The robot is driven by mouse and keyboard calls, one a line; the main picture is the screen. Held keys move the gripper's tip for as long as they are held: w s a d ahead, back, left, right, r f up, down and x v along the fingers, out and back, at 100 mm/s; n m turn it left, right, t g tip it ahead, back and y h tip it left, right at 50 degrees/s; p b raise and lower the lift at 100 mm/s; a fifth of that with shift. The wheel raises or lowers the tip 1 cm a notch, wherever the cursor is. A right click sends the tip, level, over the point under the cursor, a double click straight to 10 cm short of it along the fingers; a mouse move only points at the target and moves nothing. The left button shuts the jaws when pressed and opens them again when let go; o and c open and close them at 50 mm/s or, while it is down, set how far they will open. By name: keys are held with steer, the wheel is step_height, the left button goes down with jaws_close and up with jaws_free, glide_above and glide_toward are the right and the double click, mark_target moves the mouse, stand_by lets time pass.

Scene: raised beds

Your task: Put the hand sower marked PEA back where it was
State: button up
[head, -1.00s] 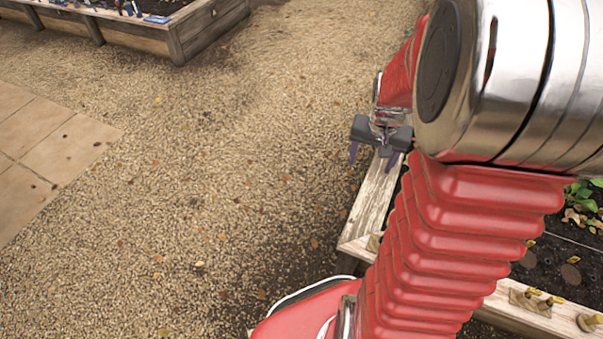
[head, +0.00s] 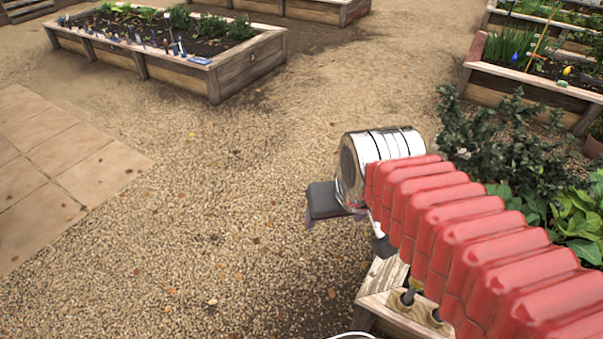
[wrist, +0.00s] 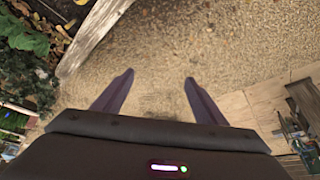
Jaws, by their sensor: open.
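My gripper (head: 322,205) hangs at the end of my red-sleeved arm, over the gravel by the corner of the near bed. In the wrist view its two purple fingers (wrist: 158,88) are spread apart, with only gravel between them. I cannot make out a hand sower marked PEA in any view. Small brass-coloured fittings (head: 402,299) stand on the rim of the near bed (head: 375,310); my arm hides much of that rim. Several small tools (head: 150,42) line the rim of the far bed (head: 175,75), too small to read.
Open gravel (head: 230,150) lies between the beds, with paving slabs (head: 60,160) at the left. A blue object (head: 200,60) lies on the far bed's rim. Leafy plants (head: 515,145) stand at the right, near my arm. Another planted bed (head: 525,90) is at the back right.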

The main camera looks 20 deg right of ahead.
steer(key=shift+n+t+y, duration=0.3)
steer(key=shift+n, duration=0.4)
steer(key=shift+s+a+r, duration=0.35)
steer(key=shift+s+a, duration=0.4)
steer(key=shift+s+a+r, duration=0.35)
steer(key=shift+s+a, duration=0.4)
